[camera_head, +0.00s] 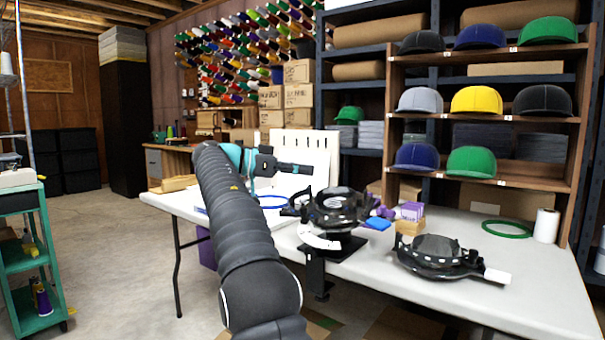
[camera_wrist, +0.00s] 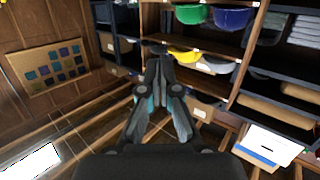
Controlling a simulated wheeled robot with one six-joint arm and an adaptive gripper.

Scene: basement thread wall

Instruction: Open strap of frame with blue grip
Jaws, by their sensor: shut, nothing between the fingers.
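A black round cap frame (camera_head: 340,205) sits on a black stand at the table's near edge, with a curved white piece (camera_head: 318,238) below its left side. A blue block-like piece (camera_head: 378,223) shows just right of this frame; I cannot tell whether it is attached. A second black cap frame (camera_head: 435,255) lies on the table to the right, with a white grip (camera_head: 497,275) at its right end. No strap is clear on either frame. My gripper (camera_head: 310,169) is shut and empty, above the table, left of and higher than the stand frame. In the wrist view my gripper (camera_wrist: 160,62) points toward shelves.
A white slotted board (camera_head: 310,150) stands behind my gripper. Purple spools and small boxes (camera_head: 411,211) sit behind the frames. Shelves of caps (camera_head: 476,100) rise behind. The table's front right is clear.

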